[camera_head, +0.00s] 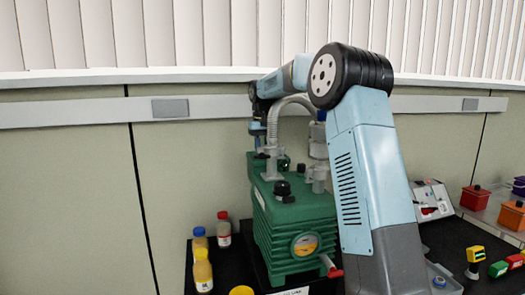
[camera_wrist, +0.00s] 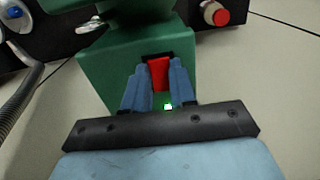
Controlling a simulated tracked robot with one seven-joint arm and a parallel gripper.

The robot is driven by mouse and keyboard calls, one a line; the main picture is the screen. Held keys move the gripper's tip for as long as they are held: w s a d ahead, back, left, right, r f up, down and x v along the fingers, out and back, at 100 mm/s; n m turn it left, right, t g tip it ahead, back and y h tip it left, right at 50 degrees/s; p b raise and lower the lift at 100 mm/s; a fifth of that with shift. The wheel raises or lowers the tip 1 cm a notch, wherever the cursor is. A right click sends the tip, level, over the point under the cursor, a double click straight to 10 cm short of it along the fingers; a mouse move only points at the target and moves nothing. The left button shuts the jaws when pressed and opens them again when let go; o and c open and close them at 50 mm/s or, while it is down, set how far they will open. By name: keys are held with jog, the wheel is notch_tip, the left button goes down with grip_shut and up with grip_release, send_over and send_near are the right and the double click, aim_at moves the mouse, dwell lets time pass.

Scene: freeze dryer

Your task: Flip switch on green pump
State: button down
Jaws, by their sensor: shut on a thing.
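The green pump (camera_head: 296,228) stands on the dark bench in the head view, with a round gauge on its front. In the wrist view the green pump (camera_wrist: 110,62) fills the upper middle. A red switch (camera_wrist: 158,73) sits in a dark recess in its green face, with a small green light just below. My gripper (camera_wrist: 158,78) has its blue fingers on both sides of the red switch and is shut on it. In the head view my arm reaches behind the pump, and my gripper (camera_head: 257,128) is mostly hidden there.
A grey ribbed hose (camera_head: 271,135) rises from the pump top. A white device (camera_head: 430,200) and several coloured boxes are at the right. A wall stands close behind the pump.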

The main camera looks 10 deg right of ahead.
jog(key=shift+w+r+g, duration=0.1)
jog(key=shift+w+g, duration=0.1)
jog(key=shift+g, duration=0.55)
jog(key=shift+w+g, duration=0.2)
jog(key=shift+g, duration=0.55)
jog(key=c, duration=0.9)
grip_release()
